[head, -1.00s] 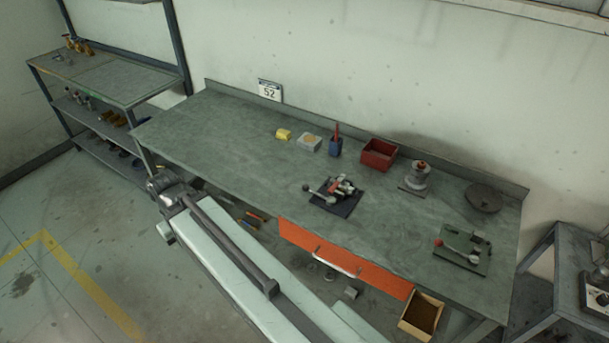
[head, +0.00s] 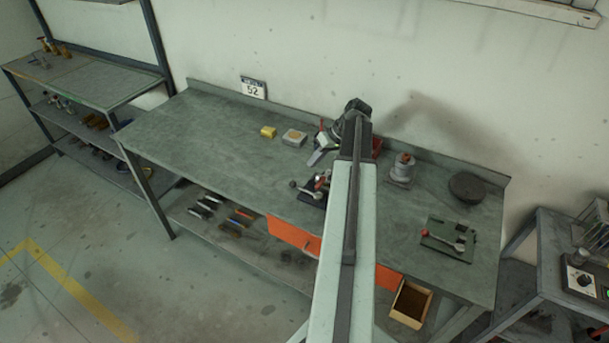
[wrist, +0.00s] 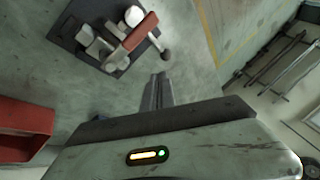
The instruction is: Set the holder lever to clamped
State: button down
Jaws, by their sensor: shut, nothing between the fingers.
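A dark plate fixture (head: 313,190) sits mid-bench, partly hidden by my arm in the head view. In the wrist view, the fixture (wrist: 82,28) carries metal blocks, a red bar (wrist: 133,38), a pale round knob and a short lever with a dark ball end (wrist: 165,55). A green plate (head: 448,238) at the bench's right carries a lever with a red knob (head: 425,232). I cannot tell which is the holder lever.
A red bin (wrist: 25,118) stands close by on the wrist view's left. A grey part with a red top (head: 402,168) and a dark disc (head: 466,187) stand to the right. A yellow block (head: 268,131) lies left. The bench's left half is clear.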

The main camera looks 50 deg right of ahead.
aim_at(305, 190)
jog(key=shift+t, duration=0.4)
jog(key=s+d, duration=0.3)
jog(key=d, duration=0.1)
jog(key=shift+r, duration=0.35)
jog(key=b+x, duration=0.8)
jog(key=x, duration=0.2)
jog(key=shift+s+d+f+b, duration=0.1)
jog(key=shift+d+f+b, duration=0.05)
jog(key=shift+f+b, duration=0.15)
jog(key=shift+w+a+f, duration=0.1)
jog(key=shift+w+a, duration=0.2)
jog(key=shift+a, duration=0.35)
jog(key=shift+w+a, duration=0.3)
jog(key=shift+a, duration=0.35)
jog(key=shift+w+a+f, duration=0.1)
jog(key=shift+w+a, duration=0.15)
jog(key=shift+a, duration=0.4)
jog(key=shift+r, duration=0.1)
